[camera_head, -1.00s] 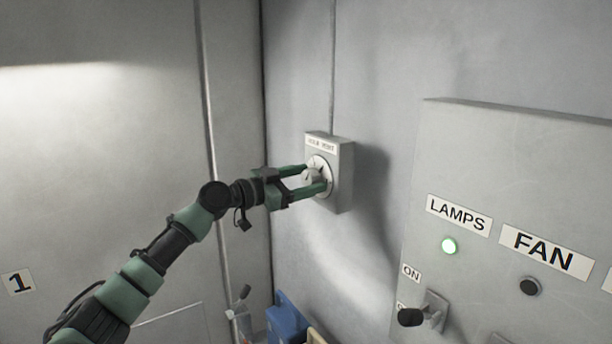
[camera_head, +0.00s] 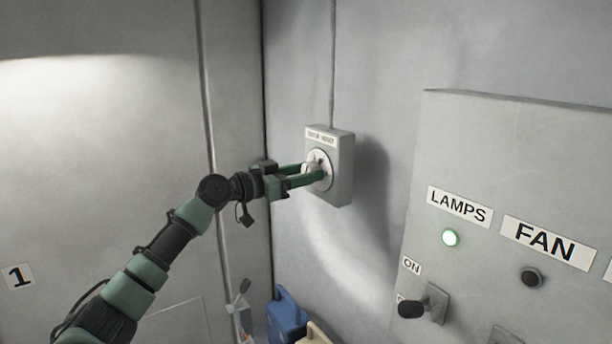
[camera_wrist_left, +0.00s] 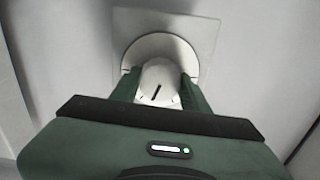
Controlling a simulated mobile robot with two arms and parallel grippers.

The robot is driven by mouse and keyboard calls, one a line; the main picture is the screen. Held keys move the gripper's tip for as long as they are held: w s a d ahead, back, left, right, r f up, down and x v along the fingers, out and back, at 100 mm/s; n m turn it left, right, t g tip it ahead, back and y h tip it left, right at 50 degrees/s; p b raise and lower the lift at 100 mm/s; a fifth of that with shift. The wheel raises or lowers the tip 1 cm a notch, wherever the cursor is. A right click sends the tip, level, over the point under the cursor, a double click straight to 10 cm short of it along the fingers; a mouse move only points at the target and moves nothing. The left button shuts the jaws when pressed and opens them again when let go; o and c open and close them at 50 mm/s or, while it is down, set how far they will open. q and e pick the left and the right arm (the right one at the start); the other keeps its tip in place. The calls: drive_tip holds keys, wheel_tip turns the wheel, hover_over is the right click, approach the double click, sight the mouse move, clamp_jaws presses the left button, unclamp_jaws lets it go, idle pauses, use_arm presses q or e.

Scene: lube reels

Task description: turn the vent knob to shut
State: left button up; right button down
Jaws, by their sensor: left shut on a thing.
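The vent knob is a pale round knob on a light dial plate (camera_head: 322,160), on a small grey box (camera_head: 343,165) fixed to the wall, with a label above it. My left gripper (camera_head: 309,175) comes in from the left and is shut on the knob. In the left wrist view the knob (camera_wrist_left: 160,84) sits between the two green fingers, with a dark slanted mark on its face. The fingers hide part of the dial in the head view. My right gripper is not in view.
A blue container (camera_head: 287,318) stands low in the corner. The wall around the vent box is clear.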

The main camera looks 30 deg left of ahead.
use_arm(q)
drive_tip(key=n+p, duration=0.2)
drive_tip(key=n, duration=0.9)
drive_tip(key=shift+a+n, duration=0.1)
drive_tip(key=shift+n, duration=0.3)
drive_tip(key=n+p, duration=0.3)
drive_tip(key=n, duration=0.2)
drive_tip(key=shift+r, duration=0.1)
drive_tip(key=shift+f+n+p, duration=0.2)
drive_tip(key=shift+n+p, duration=1.55)
drive_tip(key=shift+n, duration=0.55)
drive_tip(key=o, duration=1.4)
drive_tip(key=shift+c, duration=0.2)
